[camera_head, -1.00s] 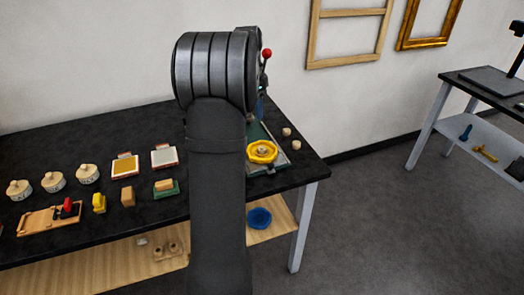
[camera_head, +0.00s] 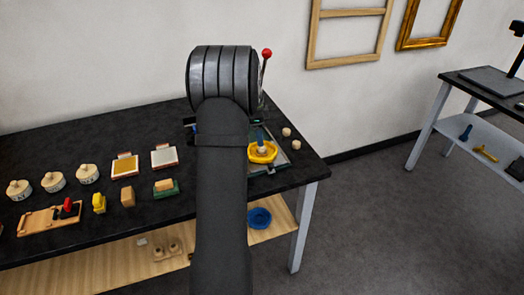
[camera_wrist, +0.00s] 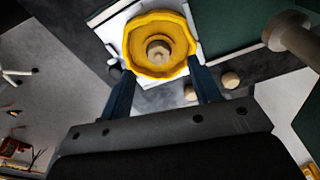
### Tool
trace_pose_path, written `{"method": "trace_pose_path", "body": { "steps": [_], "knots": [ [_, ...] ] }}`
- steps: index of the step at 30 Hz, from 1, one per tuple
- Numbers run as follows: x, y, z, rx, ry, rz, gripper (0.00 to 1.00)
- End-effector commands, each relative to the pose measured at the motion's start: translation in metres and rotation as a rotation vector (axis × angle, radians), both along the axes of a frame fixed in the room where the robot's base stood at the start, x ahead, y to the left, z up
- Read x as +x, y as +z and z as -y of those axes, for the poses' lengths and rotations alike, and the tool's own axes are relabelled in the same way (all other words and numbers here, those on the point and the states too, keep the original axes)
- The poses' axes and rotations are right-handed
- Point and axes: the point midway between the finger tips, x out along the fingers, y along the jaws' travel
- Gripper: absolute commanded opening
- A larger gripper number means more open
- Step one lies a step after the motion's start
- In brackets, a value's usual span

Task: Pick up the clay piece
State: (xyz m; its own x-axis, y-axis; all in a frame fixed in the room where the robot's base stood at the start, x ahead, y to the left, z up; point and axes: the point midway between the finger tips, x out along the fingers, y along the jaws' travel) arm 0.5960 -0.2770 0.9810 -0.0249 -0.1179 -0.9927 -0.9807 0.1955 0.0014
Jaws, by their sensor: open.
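A yellow round dish (camera_head: 262,153) with a wavy rim sits on a green and white board at the right end of the black table. A small tan piece (camera_wrist: 158,51), which may be the clay piece, stands in its middle; it also shows in the head view (camera_head: 262,149). In the wrist view the dish lies just beyond and between the dark blue fingers of my gripper (camera_wrist: 162,68). The fingers are apart with nothing held between them. In the head view my arm hides most of the gripper.
Two small tan pieces (camera_head: 286,132) lie right of the board. A red-knobbed lever (camera_head: 266,54) stands behind it. White pots (camera_head: 53,182), trays (camera_head: 164,157) and small blocks (camera_head: 128,197) stand to the left. A blue dish (camera_head: 259,218) is on the lower shelf.

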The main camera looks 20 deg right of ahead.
Motion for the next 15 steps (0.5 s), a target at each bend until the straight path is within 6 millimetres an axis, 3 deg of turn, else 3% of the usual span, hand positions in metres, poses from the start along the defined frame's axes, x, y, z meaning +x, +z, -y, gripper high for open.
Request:
{"method": "trace_pose_path", "body": {
  "steps": [10,15],
  "knots": [
    [-0.006,-0.041,0.009,0.000,0.000,-0.001,0.57],
    [-0.006,-0.052,0.011,0.000,0.000,0.001,0.57]
  ]
}}
